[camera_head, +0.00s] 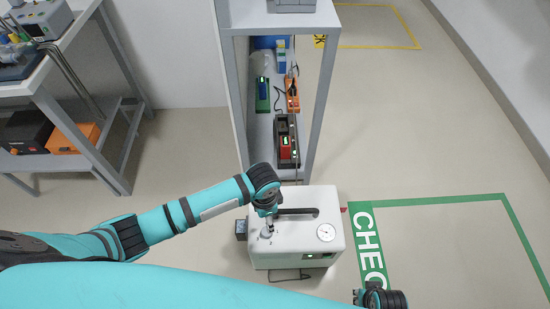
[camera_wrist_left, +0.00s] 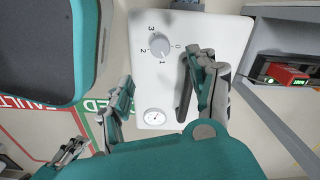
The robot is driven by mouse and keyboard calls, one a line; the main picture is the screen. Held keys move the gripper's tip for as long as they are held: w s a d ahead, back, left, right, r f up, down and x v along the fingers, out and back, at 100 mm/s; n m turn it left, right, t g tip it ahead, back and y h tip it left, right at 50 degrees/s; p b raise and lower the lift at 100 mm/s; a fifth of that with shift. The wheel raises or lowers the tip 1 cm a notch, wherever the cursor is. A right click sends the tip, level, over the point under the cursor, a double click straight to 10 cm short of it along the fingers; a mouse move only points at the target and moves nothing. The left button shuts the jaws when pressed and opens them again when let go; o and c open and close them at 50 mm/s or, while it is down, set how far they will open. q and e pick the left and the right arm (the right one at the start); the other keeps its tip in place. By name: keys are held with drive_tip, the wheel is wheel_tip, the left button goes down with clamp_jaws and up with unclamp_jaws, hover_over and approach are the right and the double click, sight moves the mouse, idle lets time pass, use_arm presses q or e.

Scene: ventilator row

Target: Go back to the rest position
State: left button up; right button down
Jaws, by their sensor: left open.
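My left gripper (camera_head: 267,212) is over the left part of the top of a white ventilator unit (camera_head: 336,262) on the floor. In the left wrist view its fingers (camera_wrist_left: 164,90) are spread apart with nothing between them. The right-hand finger overlaps the unit's black carry handle (camera_wrist_left: 184,92); I cannot tell whether they touch. A grey knob (camera_wrist_left: 160,45) marked 0 to 3 and a round gauge (camera_wrist_left: 154,116) are on the unit's top. My right gripper (camera_head: 378,298) shows only partly at the bottom edge of the head view, its jaws unclear.
A grey shelf rack (camera_head: 240,105) with chargers and tools stands just behind the unit. A workbench (camera_head: 60,100) is at the left. A green floor marking (camera_head: 430,200) lies to the right, with mostly bare floor inside it.

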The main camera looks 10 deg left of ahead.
use_arm(q)
drive_tip(key=s+d+f+n+t+h, duration=0.1)
drive_tip(key=s+d+f+n+h, duration=0.1)
drive_tip(key=s+f+n, duration=0.15)
drive_tip(key=s+a+f+n+t+y+p, duration=0.1)
drive_tip(key=s+a+f+n, duration=0.2)
drive_tip(key=s+a, duration=0.2)
drive_tip(key=s+a+f+n+y, duration=0.1)
drive_tip(key=s+a+f+n, duration=0.2)
drive_tip(key=s+a, duration=0.3)
drive_tip(key=s+a+f+p, duration=0.1)
drive_tip(key=s+p, duration=0.7)
drive_tip(key=s+a+f+g+p, duration=0.1)
drive_tip(key=s+a+p, duration=0.1)
drive_tip(key=s+p, duration=0.6)
drive_tip(key=shift+s+f+m, duration=0.25)
drive_tip(key=shift+s+m, duration=0.2)
drive_tip(key=shift+s, duration=0.2)
use_arm(e)
drive_tip(key=s+d+f, duration=0.1)
drive_tip(key=s, duration=0.8)
drive_tip(key=s+d+f+g, duration=0.1)
drive_tip(key=s+d, duration=0.1)
drive_tip(key=s, duration=0.7)
drive_tip(key=shift+f+g, duration=0.3)
drive_tip(key=shift+f, duration=0.1)
drive_tip(key=shift+d, duration=0.1)
